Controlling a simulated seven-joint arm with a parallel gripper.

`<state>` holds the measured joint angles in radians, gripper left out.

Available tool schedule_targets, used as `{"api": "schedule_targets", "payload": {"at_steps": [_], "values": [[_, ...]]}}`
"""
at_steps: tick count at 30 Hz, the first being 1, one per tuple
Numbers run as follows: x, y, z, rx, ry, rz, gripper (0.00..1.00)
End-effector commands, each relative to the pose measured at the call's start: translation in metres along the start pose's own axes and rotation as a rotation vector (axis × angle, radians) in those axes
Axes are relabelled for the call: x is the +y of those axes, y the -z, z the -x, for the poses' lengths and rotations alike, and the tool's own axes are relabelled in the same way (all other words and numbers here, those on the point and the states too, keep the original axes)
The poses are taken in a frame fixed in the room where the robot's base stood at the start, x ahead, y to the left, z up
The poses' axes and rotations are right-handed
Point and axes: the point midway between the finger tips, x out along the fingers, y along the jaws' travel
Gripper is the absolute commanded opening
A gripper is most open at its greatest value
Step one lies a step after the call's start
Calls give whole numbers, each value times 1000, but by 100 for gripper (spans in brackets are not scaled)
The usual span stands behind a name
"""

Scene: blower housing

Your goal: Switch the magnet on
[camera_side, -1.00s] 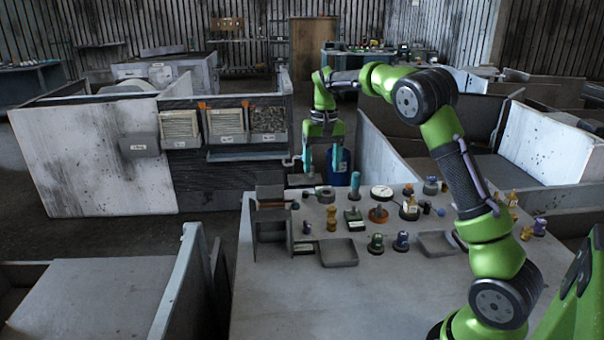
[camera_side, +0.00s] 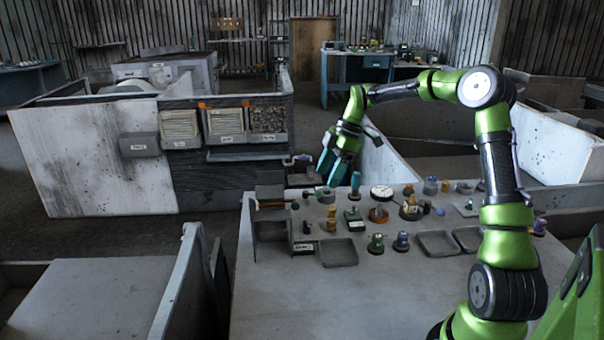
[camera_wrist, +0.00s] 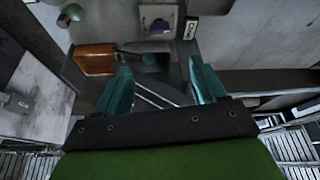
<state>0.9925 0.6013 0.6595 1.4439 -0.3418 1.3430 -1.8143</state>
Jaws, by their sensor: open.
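I cannot tell for certain which part is the magnet. A grey block with a purple part (camera_wrist: 157,19) sits farther up, beside a small white label. In the side view, my gripper (camera_side: 329,178) is tilted, above the far edge of the workbench, near the upright blue-handled part (camera_side: 355,184). Its two teal fingers are apart, with nothing seen between them; they also show in the wrist view (camera_wrist: 158,66).
The grey workbench (camera_side: 290,300) holds several small parts, a grey stand (camera_side: 270,228) at its left, and shallow trays (camera_side: 339,252). A white-faced dial (camera_side: 381,193) stands near the back. The bench's front is clear. A partition with bins (camera_side: 225,125) stands behind to the left.

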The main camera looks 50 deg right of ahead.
Motion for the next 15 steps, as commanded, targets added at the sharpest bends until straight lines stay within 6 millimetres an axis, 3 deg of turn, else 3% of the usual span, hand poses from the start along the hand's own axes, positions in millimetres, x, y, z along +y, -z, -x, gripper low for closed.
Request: {"api": "schedule_targets", "payload": {"at_steps": [15], "values": [[-1, 1, -110, 2, 5, -2, 70]]}}
